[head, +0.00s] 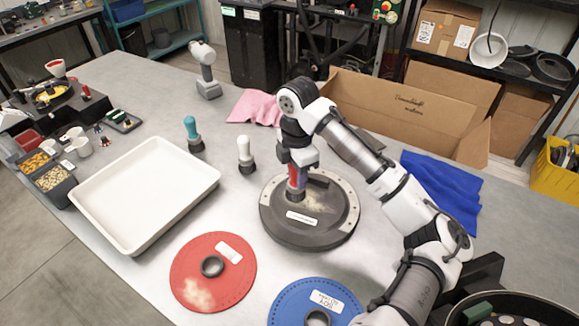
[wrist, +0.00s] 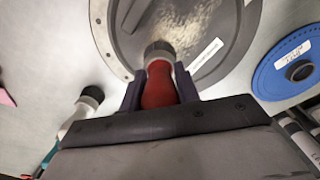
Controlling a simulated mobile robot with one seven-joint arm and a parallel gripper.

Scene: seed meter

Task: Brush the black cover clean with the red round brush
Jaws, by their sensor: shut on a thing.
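The black cover (head: 318,231) lies flat on the table in the head view, round with a pale rim ring and a white label. It also shows in the wrist view (wrist: 128,49). Beige dust lies on its face, spread across it in the wrist view. My gripper (head: 297,172) is shut on the red round brush (wrist: 160,90), gripping its handle. The brush points down with its dark bristle end over the cover near the rim. I cannot tell whether the bristles touch the cover.
A white brush (head: 245,156) and a teal brush (head: 193,134) stand left of the cover. A white tray (head: 207,180) lies further left. A dusty red disc (head: 233,270) and a blue disc (head: 289,300) lie in front. A blue cloth (head: 447,190) lies to the right.

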